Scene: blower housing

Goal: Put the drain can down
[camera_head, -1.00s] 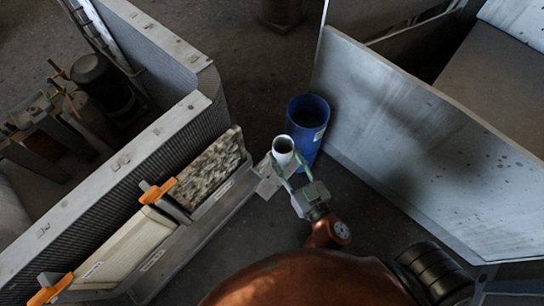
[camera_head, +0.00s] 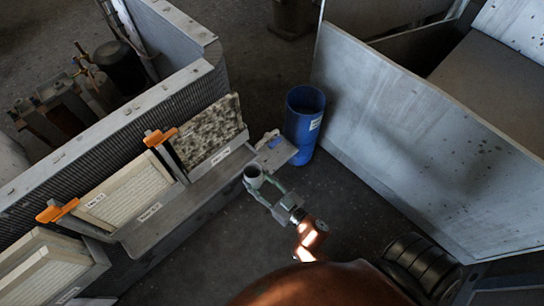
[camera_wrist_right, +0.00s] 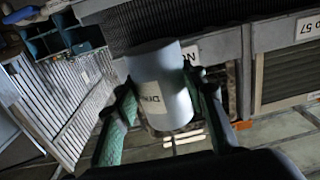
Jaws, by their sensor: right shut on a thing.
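The drain can (camera_head: 252,177) is a small pale grey open-topped cylinder. In the right wrist view the drain can (camera_wrist_right: 160,88) fills the middle, slightly tilted in the picture, with a partly readable label. My right gripper (camera_head: 260,184) has green fingers, one on each side of the can, and is shut on it. The fingers also show in the right wrist view (camera_wrist_right: 163,84). My left gripper is not in view.
A blue bin (camera_head: 304,125) stands behind the end plate. A large grey panel (camera_head: 420,140) rises at the right. At the left are the housing wall (camera_head: 130,110), a speckled dark filter (camera_head: 208,132), pale filters (camera_head: 125,190) and orange clamps (camera_head: 160,137). Dark floor lies between.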

